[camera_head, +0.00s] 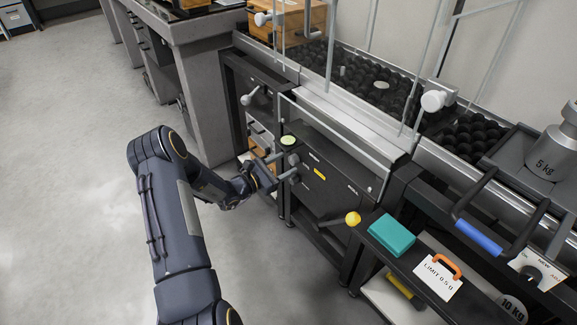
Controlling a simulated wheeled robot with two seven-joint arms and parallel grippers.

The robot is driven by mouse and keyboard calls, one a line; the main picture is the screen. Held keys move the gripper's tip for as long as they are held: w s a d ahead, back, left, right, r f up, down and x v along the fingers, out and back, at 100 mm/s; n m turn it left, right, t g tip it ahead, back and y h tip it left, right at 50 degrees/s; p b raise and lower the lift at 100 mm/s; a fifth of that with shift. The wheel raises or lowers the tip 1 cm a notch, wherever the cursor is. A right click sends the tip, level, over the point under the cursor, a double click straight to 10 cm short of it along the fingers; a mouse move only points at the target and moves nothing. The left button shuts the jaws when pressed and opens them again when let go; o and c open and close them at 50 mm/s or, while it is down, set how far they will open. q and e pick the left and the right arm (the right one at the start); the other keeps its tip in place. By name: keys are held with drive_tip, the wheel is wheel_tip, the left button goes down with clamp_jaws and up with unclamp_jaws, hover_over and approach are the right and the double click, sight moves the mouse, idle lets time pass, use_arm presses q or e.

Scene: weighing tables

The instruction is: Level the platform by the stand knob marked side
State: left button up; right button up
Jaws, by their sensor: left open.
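A dark stand (325,185) with small white and yellow labels stands under the long metal-edged bed. The lettering is too small to read, so I cannot tell which part is marked side. A pale green round disc (288,141), perhaps a bubble level, sits at the stand's upper left corner. Small grey knobs are at the stand's left end, partly hidden by my fingers. My left gripper (284,168) is open at that end, close to these knobs; I cannot tell whether it touches them. My right gripper is not in view.
A yellow ball knob (353,218), a teal box (392,235) and a limit card (438,277) are to the right. A blue handle (478,237) and a 5 kg weight (545,152) are farther right. A grey lever (252,97) sticks out above. The floor (70,160) at left is clear.

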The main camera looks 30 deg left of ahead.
use_arm(q)
drive_tip(key=shift+x, duration=0.95)
drive_tip(key=c, duration=1)
drive_tip(key=shift+n, duration=0.3)
drive_tip(key=n+p, duration=0.2)
drive_tip(key=n, duration=0.1)
drive_tip(key=shift+n, duration=0.3)
drive_tip(key=shift+n+p, duration=0.8)
drive_tip(key=shift+n, duration=1)
